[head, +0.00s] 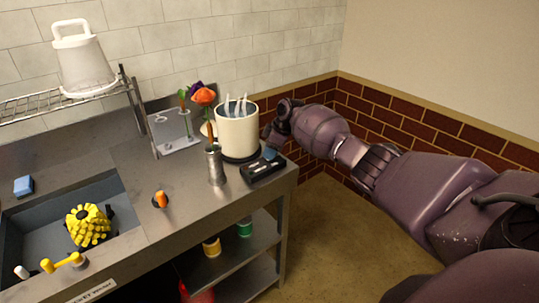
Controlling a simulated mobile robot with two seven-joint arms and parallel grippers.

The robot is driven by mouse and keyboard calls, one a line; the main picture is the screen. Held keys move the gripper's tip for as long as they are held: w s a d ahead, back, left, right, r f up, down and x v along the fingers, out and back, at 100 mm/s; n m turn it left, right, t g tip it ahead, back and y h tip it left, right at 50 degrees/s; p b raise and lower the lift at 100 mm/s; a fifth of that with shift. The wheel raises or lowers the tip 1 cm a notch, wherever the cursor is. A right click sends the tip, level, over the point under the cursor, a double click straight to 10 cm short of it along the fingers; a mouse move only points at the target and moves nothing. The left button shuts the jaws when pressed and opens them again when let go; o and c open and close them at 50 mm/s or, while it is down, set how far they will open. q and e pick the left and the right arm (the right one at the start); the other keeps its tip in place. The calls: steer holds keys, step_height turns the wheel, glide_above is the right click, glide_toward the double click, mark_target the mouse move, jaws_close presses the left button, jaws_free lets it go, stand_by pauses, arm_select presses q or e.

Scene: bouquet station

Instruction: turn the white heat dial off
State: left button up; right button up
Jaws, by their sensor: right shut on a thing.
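A small black control box (257,173) sits near the front right corner of the steel counter, just in front of a cream pot (237,135). My right gripper (269,152) reaches in from the right and points down at the box's right rear part. It is shut, with its fingertips low at the box top, where the white heat dial appears to be held between them. The dial itself is hidden by the gripper, so its setting cannot be read. My left gripper is not in view.
A metal canister (214,166) with an orange-handled tool stands left of the box. Flowers (204,97) stand in a rack behind. A sink with a yellow spiky thing (88,226) is at left. A white bucket (82,62) sits on a wire shelf. The floor right of the counter is clear.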

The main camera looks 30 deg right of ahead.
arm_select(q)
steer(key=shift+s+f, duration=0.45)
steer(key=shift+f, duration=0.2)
arm_select(e)
steer(key=shift+n, duration=0.4)
steer(key=o, duration=0.9)
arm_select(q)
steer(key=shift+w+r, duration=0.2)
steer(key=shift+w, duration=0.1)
arm_select(e)
steer(key=shift+r, duration=0.15)
steer(key=shift+d+r, duration=0.2)
steer(key=shift+r, duration=0.1)
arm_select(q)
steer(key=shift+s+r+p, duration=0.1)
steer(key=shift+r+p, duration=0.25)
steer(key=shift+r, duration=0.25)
arm_select(e)
steer(key=v, duration=1)
steer(key=shift+f, duration=0.1)
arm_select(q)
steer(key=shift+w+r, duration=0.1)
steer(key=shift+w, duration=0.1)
